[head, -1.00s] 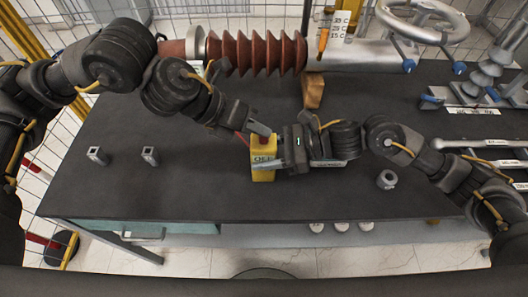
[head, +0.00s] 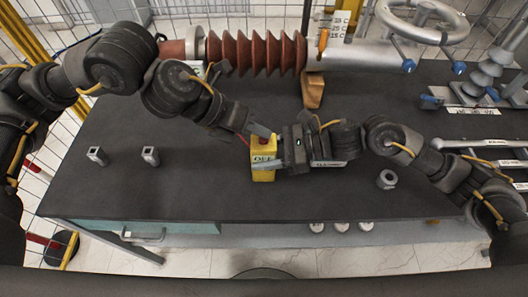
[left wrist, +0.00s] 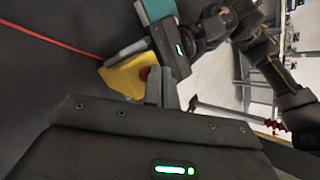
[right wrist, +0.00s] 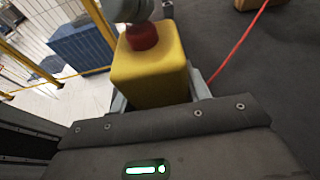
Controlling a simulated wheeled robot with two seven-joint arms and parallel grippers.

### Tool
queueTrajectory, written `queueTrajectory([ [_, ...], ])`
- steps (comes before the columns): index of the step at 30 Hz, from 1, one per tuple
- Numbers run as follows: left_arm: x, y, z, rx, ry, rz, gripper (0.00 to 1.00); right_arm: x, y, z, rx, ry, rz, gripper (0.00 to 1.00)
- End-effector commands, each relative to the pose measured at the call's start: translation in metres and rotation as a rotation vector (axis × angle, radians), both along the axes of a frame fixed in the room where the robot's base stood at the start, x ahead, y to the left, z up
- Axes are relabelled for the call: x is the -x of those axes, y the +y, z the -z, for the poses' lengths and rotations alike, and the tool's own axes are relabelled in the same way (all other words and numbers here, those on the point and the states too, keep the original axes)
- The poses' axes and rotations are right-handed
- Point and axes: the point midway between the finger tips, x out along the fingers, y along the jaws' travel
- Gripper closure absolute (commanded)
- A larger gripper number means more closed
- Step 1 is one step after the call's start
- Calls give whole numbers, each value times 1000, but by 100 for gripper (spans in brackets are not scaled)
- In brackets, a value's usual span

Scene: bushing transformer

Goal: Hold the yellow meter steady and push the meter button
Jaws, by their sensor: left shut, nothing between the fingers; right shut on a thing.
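The yellow meter (head: 263,173) stands upright near the middle of the dark table, with its lettered face toward the front. My right gripper (head: 270,154) is shut on the meter from the right, with its fingers along the sides. The meter also shows in the right wrist view (right wrist: 150,75), with a red button (right wrist: 142,36) on top. My left gripper (head: 259,130) is shut and empty, its tips at the top of the meter by the button. In the left wrist view the tips partly cover the button (left wrist: 144,73). Whether they touch it I cannot tell.
A red cable (right wrist: 235,55) runs over the table behind the meter. Two small metal square pieces (head: 150,156) lie to the left and a nut (head: 387,179) to the right. The large brown ribbed bushing (head: 258,53) lies at the back. The table's front left is clear.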

Motion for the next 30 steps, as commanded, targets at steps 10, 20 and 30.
queueTrajectory([
  [10,0,1,5,-3,2,1,100,0,0,0,-1,0,0,85],
  [20,0,1,-2,-3,1,2,100,0,0,0,-1,0,0,85],
  [30,0,1,-6,-1,0,1,100,0,0,-1,-1,0,0,85],
])
